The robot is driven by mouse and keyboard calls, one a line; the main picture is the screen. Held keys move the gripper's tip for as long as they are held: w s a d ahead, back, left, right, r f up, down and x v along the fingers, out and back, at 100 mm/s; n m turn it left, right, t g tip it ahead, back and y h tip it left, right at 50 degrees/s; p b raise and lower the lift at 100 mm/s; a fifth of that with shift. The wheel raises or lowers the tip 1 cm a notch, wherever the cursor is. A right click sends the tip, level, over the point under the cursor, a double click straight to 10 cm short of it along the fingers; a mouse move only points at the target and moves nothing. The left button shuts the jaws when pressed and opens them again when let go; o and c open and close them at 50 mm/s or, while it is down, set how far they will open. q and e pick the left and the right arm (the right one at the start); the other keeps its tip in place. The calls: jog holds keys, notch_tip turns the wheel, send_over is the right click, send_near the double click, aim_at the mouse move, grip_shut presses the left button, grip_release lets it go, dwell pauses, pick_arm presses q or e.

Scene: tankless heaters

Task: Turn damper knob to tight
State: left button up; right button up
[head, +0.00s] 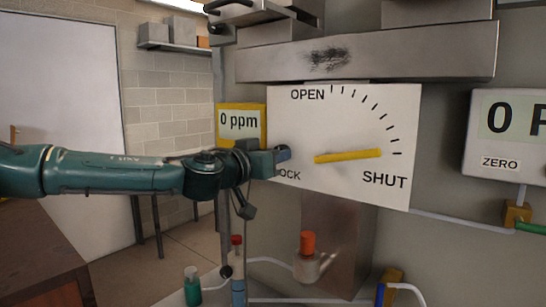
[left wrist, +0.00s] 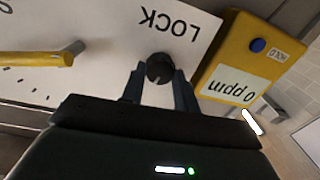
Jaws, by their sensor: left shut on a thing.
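A white damper plate (head: 345,115) with OPEN, SHUT and LOCK labels faces me in the head view. Its yellow handle (head: 350,156) lies nearly level, its right end close to the lowest tick marks near SHUT. The handle also shows at the left of the left wrist view (left wrist: 40,59). A small dark round knob (left wrist: 159,67) sits by the LOCK label. My left gripper (head: 284,154) is at the plate's left edge and shut on this knob, one finger on each side. The gripper hides the knob in the head view. My right gripper is not in view.
A yellow 0 ppm meter (head: 241,122) stands close beside the plate, just behind my left gripper; it also shows in the left wrist view (left wrist: 245,65). A white display (head: 505,135) is at the right. An orange-capped valve (head: 308,244) and thin pipes are below.

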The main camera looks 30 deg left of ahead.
pick_arm(q)
jog(key=shift+f, duration=0.1)
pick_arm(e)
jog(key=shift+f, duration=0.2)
pick_arm(q)
jog(key=m+h+b, duration=0.1)
jog(key=m+b, duration=0.6)
jog(key=m, duration=1.3)
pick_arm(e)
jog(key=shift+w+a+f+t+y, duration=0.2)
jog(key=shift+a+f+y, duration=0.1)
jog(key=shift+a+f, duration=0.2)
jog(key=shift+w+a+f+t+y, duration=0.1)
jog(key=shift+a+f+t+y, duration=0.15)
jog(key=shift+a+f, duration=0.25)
pick_arm(q)
jog(key=shift+t, duration=0.3)
jog(key=o, duration=1)
jog(key=shift+c, duration=0.2)
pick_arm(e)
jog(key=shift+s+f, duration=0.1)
pick_arm(q)
jog(key=shift+s, duration=0.15)
